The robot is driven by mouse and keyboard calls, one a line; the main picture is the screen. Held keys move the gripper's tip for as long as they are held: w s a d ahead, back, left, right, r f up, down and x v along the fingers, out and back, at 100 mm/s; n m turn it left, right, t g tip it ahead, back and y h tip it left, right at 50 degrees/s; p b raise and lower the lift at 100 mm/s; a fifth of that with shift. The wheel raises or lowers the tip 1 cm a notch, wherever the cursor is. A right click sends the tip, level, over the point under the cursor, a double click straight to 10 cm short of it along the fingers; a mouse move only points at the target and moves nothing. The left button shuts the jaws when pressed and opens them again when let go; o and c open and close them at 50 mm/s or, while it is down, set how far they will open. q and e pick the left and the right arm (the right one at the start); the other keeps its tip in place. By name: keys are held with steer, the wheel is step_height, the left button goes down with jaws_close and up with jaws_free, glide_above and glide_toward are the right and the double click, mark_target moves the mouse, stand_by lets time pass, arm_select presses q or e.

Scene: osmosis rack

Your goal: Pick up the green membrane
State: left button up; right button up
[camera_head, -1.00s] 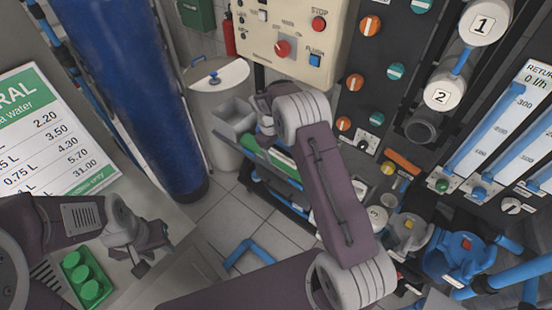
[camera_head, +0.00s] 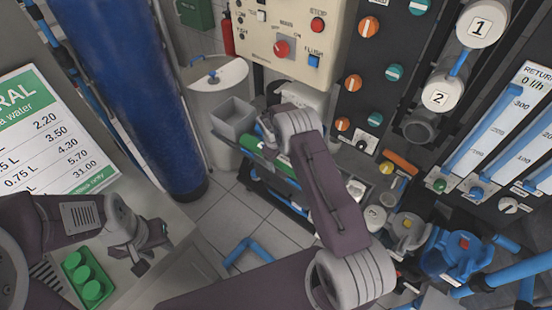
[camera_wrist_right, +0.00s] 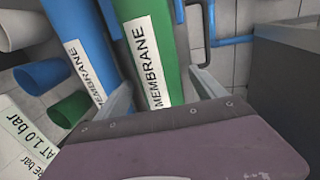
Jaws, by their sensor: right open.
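The green membrane (camera_wrist_right: 154,45) is a long green tube with a white "MEMBRANE" label in the right wrist view. In the head view the green membrane (camera_head: 284,164) lies on a low rack, partly hidden by my right arm. My right gripper (camera_wrist_right: 163,92) is open, with one finger on each side of the green tube. The left finger is at the gap beside a blue membrane (camera_wrist_right: 78,38). I cannot tell whether the fingers touch the green tube. My left gripper (camera_head: 150,256) is at the lower left, over the counter; its jaw opening is unclear.
A grey open bin (camera_head: 234,118) stands just beyond my right gripper, beside a white lidded barrel (camera_head: 215,90). A control box (camera_head: 295,40) hangs above. A green holder (camera_head: 88,280) sits on the left counter. Blue pipes (camera_wrist_right: 234,40) lie right of the tube.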

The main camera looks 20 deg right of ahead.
steer(key=shift+r, duration=0.1)
steer(key=c, duration=1.6)
